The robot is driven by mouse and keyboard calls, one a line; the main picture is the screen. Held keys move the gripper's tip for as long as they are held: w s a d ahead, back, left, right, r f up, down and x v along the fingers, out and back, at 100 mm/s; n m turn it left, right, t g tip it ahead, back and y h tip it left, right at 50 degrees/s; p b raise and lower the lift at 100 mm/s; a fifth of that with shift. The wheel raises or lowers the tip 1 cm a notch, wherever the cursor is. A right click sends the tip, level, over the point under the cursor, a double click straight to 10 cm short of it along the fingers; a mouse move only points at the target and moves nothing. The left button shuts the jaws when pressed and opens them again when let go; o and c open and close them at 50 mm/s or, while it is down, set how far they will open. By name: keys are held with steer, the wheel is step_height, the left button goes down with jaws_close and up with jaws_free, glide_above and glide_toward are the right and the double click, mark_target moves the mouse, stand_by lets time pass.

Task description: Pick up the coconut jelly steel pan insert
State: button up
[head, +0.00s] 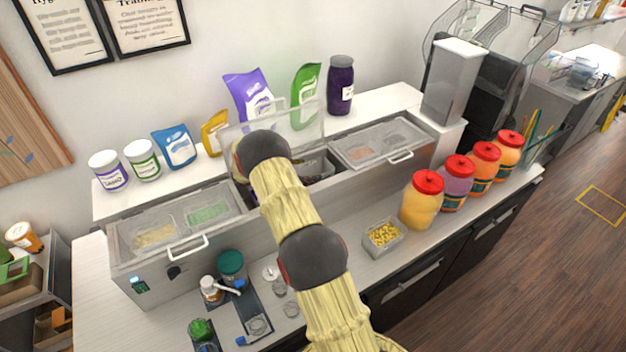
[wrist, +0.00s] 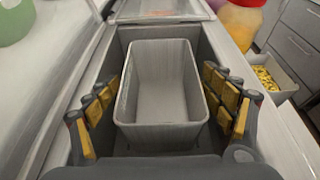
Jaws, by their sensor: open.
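A pale grey rectangular pan insert (wrist: 160,130) sits in the open well of the counter unit in the wrist view. Its inside looks plain and pale; I cannot tell whether it holds coconut jelly. My gripper (wrist: 161,80) is open, with yellow-padded fingers on the left and right of the pan. The fingers reach down beside its side walls, and I cannot tell whether they touch. In the head view my arm hides the gripper and most of this pan.
A clear lid (head: 300,122) stands raised behind the well. Closed lidded sections flank it, with a handle (head: 188,248) at left. A small pan of yellow pieces (head: 383,238) and several red-lidded jars (head: 422,205) stand on the front counter. Bags and tubs line the back ledge.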

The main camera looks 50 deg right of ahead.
steer(key=x, duration=0.2)
steer(key=shift+d, duration=0.3)
steer(key=shift+a, duration=0.1)
steer(key=shift+f, duration=0.1)
steer(key=c, duration=1.5)
steer(key=shift+c, duration=0.3)
